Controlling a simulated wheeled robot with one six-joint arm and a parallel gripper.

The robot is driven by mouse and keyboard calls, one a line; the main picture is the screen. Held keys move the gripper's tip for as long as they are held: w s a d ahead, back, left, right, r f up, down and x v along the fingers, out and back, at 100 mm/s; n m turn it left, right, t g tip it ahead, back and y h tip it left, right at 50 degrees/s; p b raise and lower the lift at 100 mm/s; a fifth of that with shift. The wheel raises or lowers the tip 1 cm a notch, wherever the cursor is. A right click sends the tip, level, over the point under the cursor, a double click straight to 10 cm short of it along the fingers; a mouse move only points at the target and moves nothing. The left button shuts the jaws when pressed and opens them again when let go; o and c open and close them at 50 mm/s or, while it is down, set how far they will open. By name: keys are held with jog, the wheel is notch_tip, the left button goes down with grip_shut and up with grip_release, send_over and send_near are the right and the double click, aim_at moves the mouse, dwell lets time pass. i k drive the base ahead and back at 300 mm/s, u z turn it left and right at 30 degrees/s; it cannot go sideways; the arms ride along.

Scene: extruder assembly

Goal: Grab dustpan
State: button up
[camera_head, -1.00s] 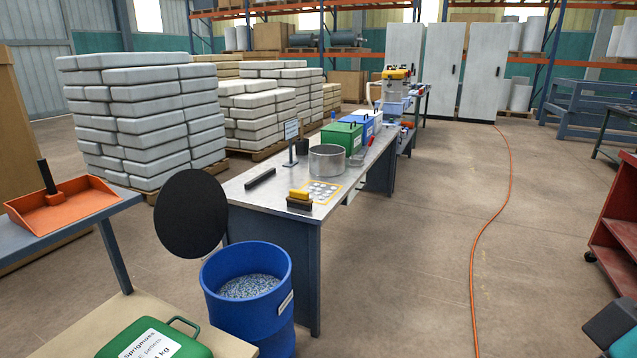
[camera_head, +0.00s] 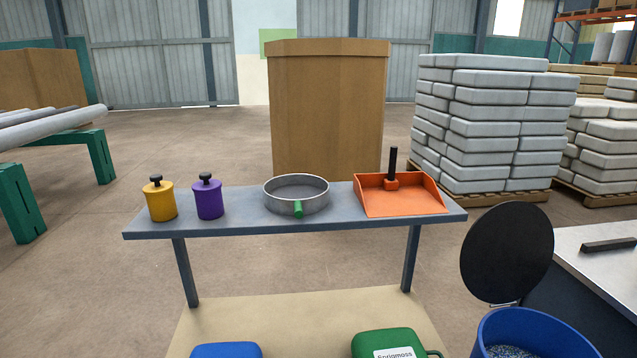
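The orange dustpan (camera_head: 402,199) lies on the right end of a narrow grey-blue table (camera_head: 240,226). Its black handle (camera_head: 393,161) stands upright at the back of the pan. The pan's wide open side faces toward me. Nothing covers it, and it looks empty. My gripper is not in view.
On the same table stand a round metal sieve (camera_head: 297,194), a purple canister (camera_head: 208,198) and a yellow canister (camera_head: 160,200). A black disc (camera_head: 506,253) and a blue drum (camera_head: 535,335) are at the right. Green (camera_head: 388,343) and blue (camera_head: 226,350) containers sit in front, low down.

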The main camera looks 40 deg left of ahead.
aim_at(393, 193)
jog(key=u, duration=1.2)
jog(key=i, duration=1.1)
jog(key=u, duration=0.75)
